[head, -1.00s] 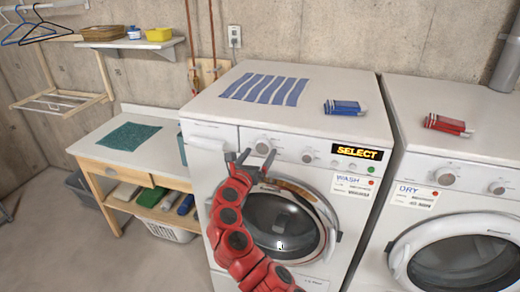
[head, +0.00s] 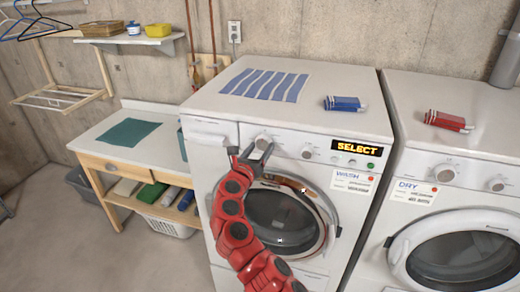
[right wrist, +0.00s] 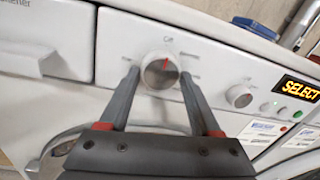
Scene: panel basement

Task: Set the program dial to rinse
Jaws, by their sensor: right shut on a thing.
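The program dial (head: 263,141) is a round silver-white knob on the washer's front panel (head: 290,147). In the right wrist view the program dial (right wrist: 160,71) has a red pointer line aimed up, near the "Off" label. Other labels around it are too blurred to read. My right gripper (head: 252,149) is on the dial. In the right wrist view its fingers (right wrist: 159,76) stand on either side of the knob, shut on it. The display (head: 357,149) reads "SELECT". My left gripper is not in view.
A second, smaller knob (head: 308,152) sits right of the dial, with the washer's round door (head: 284,222) below. The dryer (head: 455,180) stands at right, a wooden table (head: 130,145) at left.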

